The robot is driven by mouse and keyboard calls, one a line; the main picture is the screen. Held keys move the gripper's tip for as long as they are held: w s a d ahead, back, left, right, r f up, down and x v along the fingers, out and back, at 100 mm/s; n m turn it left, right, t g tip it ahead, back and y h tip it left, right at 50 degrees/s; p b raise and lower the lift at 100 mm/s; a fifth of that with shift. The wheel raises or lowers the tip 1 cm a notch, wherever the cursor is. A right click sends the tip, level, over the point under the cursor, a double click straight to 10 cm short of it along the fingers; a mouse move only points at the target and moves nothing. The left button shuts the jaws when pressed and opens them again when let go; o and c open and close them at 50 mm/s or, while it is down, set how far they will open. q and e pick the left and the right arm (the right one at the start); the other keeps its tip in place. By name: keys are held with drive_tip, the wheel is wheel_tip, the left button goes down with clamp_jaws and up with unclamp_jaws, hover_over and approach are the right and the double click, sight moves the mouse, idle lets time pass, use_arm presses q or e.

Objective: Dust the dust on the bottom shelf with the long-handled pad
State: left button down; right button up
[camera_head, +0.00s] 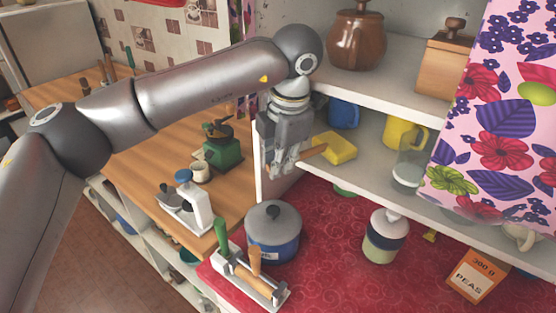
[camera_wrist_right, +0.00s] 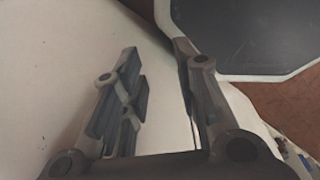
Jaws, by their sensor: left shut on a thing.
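My left gripper (camera_head: 287,166) is shut on the brown handle (camera_head: 312,151) of the long-handled pad, at the left end of the bottom shelf (camera_head: 372,182). The yellow pad (camera_head: 337,147) points right, over or on that shelf; I cannot tell whether it touches the surface. I cannot make out the dust in the head view. My right gripper (camera_wrist_right: 160,95) shows only in the right wrist view, with its fingers apart and nothing between them.
A blue mug (camera_head: 343,114), a yellow mug (camera_head: 402,133) and a glass jar (camera_head: 408,170) stand on the bottom shelf. A flowered curtain (camera_head: 500,110) covers the shelf's right part. Below are a blue pot (camera_head: 273,232) and a lidded jar (camera_head: 384,237).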

use_arm(q)
drive_tip(key=s+d, duration=0.1)
drive_tip(key=d, duration=0.1)
drive_tip(key=s+d+b, duration=0.1)
drive_tip(key=s+d, duration=0.1)
drive_tip(key=shift+s+d+f, duration=0.1)
drive_tip(key=shift+d, duration=0.1)
idle(0.7)
drive_tip(key=s+a+r+b, duration=0.1)
drive_tip(key=s+a+b, duration=0.6)
drive_tip(key=s, duration=0.4)
drive_tip(key=shift+a+r, duration=0.3)
drive_tip(key=shift+a, duration=0.35)
drive_tip(key=shift+s, duration=0.15)
idle(0.5)
